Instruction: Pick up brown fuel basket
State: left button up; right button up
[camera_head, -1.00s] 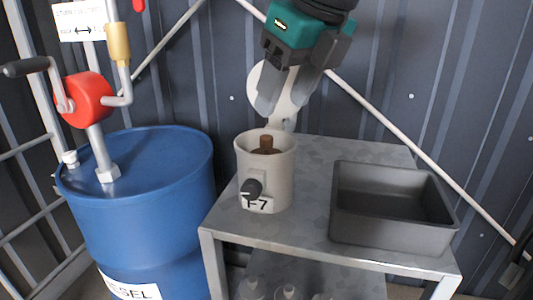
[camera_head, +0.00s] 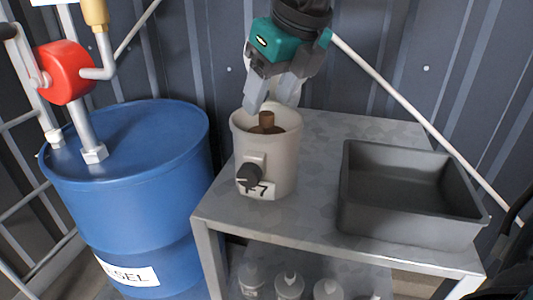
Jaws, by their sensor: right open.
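The brown fuel basket (camera_head: 267,120) sits inside a beige cylindrical housing (camera_head: 268,160) on the metal table. Only its brown knob and part of its top show; the housing wall hides the rest. The housing has a black knob and a label ending in "7" on its front. My right gripper (camera_head: 271,99) is open and empty, pointing down just above and behind the knob, near the housing's rim. I cannot tell whether its fingers touch anything. My left gripper is not in view.
A grey open tray (camera_head: 400,225) stands empty on the table (camera_head: 305,215), right of the housing. A blue drum (camera_head: 125,165) with a red hand pump (camera_head: 66,72) stands at left. Several bottles stand on the shelf below. A corrugated wall is behind.

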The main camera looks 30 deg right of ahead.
aim_at(267, 113)
jog(key=x, duration=0.5)
jog(key=shift+d+f+b, duration=0.1)
jog(key=shift+d+b, duration=0.2)
jog(key=shift+s, duration=0.1)
jog(key=shift+c, duration=0.2)
grip_shut()
